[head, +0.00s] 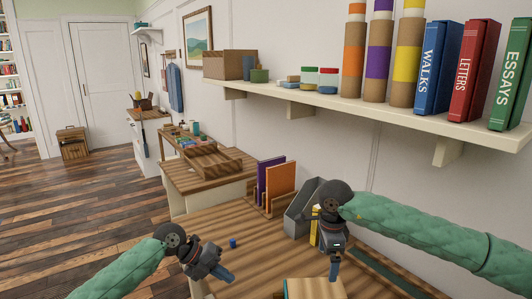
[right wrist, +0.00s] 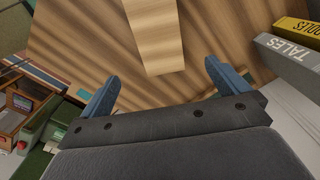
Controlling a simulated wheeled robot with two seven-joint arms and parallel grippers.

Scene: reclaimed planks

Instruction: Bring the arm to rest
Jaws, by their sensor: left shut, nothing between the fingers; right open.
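My left gripper (head: 222,276) is over the left part of the wooden desk (head: 265,270) in the head view, its blue fingers shut with nothing between them. My right gripper (head: 334,268) hangs fingers-down over the desk near the grey file holder. In the right wrist view its two blue fingers (right wrist: 160,85) stand wide apart with nothing between them. A light wooden block or board (right wrist: 155,35) lies beyond the fingers on the desk; it also shows at the bottom of the head view (head: 312,288).
A small blue cube (head: 233,243) lies between the grippers. A grey file holder (head: 302,208) and a rack with purple and orange folders (head: 280,184) stand behind. A wall shelf (head: 400,113) with tubes and books overhangs the right side. Grey and yellow books (right wrist: 290,55) are close by the right gripper.

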